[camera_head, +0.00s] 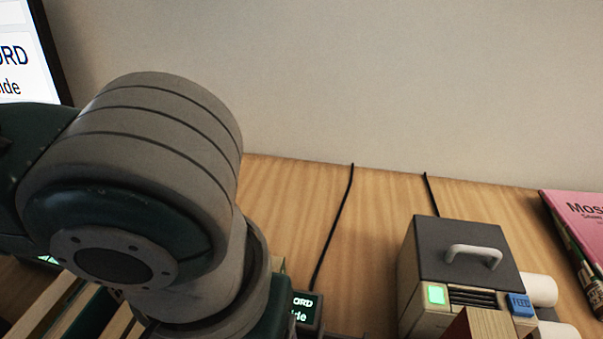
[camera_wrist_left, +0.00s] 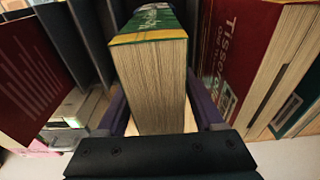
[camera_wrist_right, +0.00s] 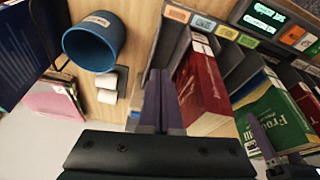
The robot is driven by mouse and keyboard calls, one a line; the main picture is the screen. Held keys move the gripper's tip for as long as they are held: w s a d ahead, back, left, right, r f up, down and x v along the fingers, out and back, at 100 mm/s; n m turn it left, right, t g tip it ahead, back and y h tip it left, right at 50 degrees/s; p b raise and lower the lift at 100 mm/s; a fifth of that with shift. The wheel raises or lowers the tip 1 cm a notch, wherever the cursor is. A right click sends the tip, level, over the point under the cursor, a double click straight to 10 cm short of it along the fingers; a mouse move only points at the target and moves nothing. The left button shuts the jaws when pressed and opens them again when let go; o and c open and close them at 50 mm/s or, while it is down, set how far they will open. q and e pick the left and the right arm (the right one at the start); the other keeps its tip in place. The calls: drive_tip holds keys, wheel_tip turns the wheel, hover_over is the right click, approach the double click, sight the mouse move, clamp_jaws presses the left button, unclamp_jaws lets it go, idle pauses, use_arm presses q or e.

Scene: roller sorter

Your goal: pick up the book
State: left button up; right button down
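A thick book (camera_wrist_left: 155,80) with a green and yellow cover stands between my left gripper's fingers (camera_wrist_left: 165,115) in the left wrist view, its page edges facing the camera. The purple fingers stand on both sides of it with narrow gaps, so the gripper looks open around it. In the right wrist view, a green book (camera_wrist_right: 278,122) stands in a slot, with part of my left gripper beside it. My right gripper (camera_wrist_right: 162,95) has its fingers together, apparently empty. In the head view my left arm hides the area below it; neither gripper shows there.
Red books (camera_wrist_left: 235,50) (camera_wrist_right: 203,85) stand in neighbouring slots between grey dividers. A blue cup (camera_wrist_right: 93,45) and white rolls (camera_wrist_right: 107,87) are near my right gripper. A dark-topped box (camera_head: 460,255) with a handle and a pink book (camera_head: 578,225) are on the wooden table.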

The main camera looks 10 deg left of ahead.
use_arm(q)
clamp_jaws()
idle(0.3)
idle(0.3)
